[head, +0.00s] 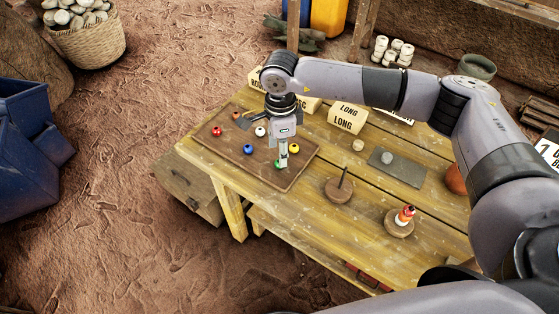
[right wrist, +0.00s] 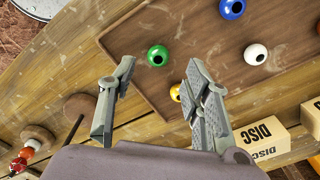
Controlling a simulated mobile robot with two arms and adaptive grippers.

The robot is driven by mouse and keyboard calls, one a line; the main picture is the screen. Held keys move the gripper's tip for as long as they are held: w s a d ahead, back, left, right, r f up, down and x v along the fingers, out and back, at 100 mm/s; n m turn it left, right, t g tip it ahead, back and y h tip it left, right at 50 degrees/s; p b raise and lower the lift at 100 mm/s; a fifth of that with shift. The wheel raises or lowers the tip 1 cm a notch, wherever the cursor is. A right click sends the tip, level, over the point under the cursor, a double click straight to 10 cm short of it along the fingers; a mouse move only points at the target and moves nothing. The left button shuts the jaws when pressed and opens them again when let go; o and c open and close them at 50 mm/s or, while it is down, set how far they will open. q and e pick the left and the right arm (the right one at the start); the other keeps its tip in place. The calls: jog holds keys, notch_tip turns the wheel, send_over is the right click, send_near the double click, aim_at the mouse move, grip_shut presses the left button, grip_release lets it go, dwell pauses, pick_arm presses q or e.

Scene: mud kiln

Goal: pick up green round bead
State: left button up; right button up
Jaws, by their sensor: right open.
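The green round bead (right wrist: 157,55) lies on the brown wooden tray (head: 232,152), with its dark hole showing in the right wrist view. In the head view the green bead (head: 277,163) is partly hidden by my right gripper (head: 283,163). The right gripper is open and empty, pointing down over the tray. In the right wrist view the bead sits just beyond the two fingertips of the right gripper (right wrist: 160,70), roughly between their lines, and no contact shows. My left gripper is not in view.
The yellow bead (head: 294,148) is close to the right gripper. Blue (head: 248,149), white (head: 260,131) and red (head: 216,131) beads share the tray. A peg on a round base (head: 340,190), a stacked-bead stand (head: 400,222) and label blocks (head: 347,117) stand on the table.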

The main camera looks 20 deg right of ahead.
notch_tip(320, 180, down, 4)
jog(key=shift+s+a+p, duration=0.1)
jog(key=shift+p, duration=0.3)
jog(key=shift+c, duration=0.4)
jog(key=c, duration=0.8)
